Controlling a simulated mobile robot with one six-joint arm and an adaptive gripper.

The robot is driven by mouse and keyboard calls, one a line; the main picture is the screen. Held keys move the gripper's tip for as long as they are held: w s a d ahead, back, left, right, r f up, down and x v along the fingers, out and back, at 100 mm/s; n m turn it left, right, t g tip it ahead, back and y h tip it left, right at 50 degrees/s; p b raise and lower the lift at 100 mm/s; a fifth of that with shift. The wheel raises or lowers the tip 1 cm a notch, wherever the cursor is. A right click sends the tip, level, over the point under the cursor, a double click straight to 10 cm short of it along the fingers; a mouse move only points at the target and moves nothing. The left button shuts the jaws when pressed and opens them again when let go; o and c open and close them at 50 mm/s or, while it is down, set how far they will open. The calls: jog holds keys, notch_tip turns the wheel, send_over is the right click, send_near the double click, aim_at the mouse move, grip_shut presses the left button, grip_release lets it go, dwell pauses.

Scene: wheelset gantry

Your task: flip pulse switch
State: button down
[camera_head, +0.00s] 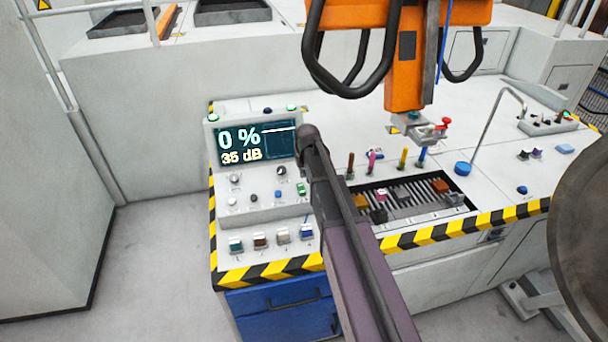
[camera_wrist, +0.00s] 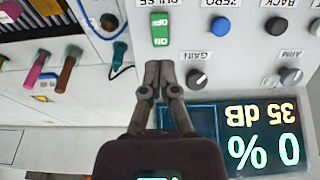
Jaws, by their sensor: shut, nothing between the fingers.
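The pulse switch is a small green rocker (camera_wrist: 160,28) marked OFF and ON, under a partly cut-off PULSE label at the top of the wrist view. In the head view the green switch (camera_head: 301,188) sits on the console panel, right below the screen and just left of my arm. My gripper (camera_wrist: 159,66) is shut and empty. In the wrist view its fingertips are just below the ON end of the switch; whether they touch it, I cannot tell. In the head view my gripper is not clearly visible.
The GAIN knob (camera_wrist: 197,78) and blue ZERO button (camera_wrist: 221,26) lie right of the fingers in the wrist view. The screen (camera_head: 255,143) reads 0 % and 35 dB. Colored upright handles (camera_head: 371,160) and an orange hanging unit (camera_head: 405,70) stand right of my arm.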

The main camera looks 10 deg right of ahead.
aim_at(302, 191)
jog(key=shift+b+x, duration=4.2)
jog(key=shift+x, duration=0.45)
jog(key=shift+d, duration=0.1)
